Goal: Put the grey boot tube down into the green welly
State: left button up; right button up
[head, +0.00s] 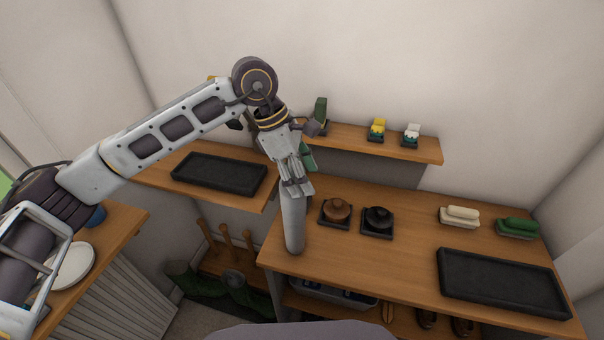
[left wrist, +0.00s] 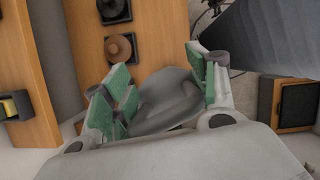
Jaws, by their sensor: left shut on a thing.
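The grey boot tube (head: 293,225) hangs upright below my left gripper (head: 295,188), which is shut on its top end. In the left wrist view the tube's grey top (left wrist: 168,97) shows between the green-padded fingers of the left gripper (left wrist: 160,92). In the head view the tube is in front of the left end of the bench. Dark green welly shapes (head: 250,297) lie low at the bottom left of the bench, beside a wooden peg rack. Their openings are hard to make out, and the tube is apart from them. My right gripper is not in view.
The wooden bench (head: 400,270) carries a brown polish tin (head: 336,211), a black tin (head: 378,220), brushes (head: 460,216) and a black tray (head: 500,283). Another black tray (head: 219,174) is on the left shelf. The wooden peg rack (head: 226,247) stands near the wellies.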

pick_arm(q)
jog(key=shift+f, duration=0.1)
jog(key=o, duration=1.1)
jog(key=b+v, duration=0.1)
jog(key=v, duration=1.1)
jog(key=shift+b, duration=0.35)
